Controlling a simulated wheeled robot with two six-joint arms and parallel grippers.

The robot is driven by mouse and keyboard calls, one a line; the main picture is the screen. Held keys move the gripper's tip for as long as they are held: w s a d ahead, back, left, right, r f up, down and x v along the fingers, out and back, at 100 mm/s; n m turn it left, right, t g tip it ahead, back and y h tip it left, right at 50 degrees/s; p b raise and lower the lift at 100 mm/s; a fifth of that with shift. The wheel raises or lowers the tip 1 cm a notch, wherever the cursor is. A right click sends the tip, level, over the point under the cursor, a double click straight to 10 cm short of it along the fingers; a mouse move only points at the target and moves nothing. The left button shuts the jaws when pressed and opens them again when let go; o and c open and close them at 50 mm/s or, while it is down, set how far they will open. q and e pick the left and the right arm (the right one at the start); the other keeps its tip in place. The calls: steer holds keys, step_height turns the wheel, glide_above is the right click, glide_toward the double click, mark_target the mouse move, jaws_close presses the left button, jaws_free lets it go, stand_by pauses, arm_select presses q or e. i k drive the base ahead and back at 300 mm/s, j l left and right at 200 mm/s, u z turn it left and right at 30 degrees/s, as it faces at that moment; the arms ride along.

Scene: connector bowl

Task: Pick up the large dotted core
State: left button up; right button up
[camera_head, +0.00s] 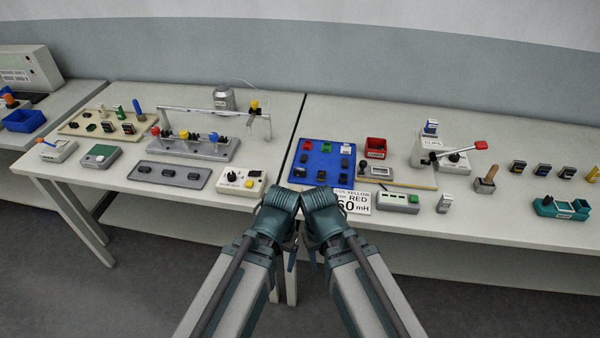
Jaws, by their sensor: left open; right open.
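A blue tray (296,178) stands at the front of the right-hand table. It holds several dark cores, such as one dark core (321,176), and some coloured blocks along its back row. The parts are too small for me to make out dots or tell which core is the large dotted one. My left gripper (290,250) and my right gripper (311,248) are close together in front of the table edge, below and nearer than the tray. Both are open and touch no part. My wrists partly hide their fingers.
A white sign reading "60 mH" (352,203) stands just right of my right wrist. A red bin (376,148), a grey-green box (398,202) and a lever press (432,152) are further right. A grey fixture with coloured knobs (195,148) is on the left table.

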mark_target(300, 172)
steer(key=i+j+z, duration=0.15)
steer(key=j+z, duration=0.85)
steer(key=j, duration=0.15)
steer(key=k+j+z, duration=0.1)
steer(key=j+z, duration=0.35)
steer(key=j, duration=0.15)
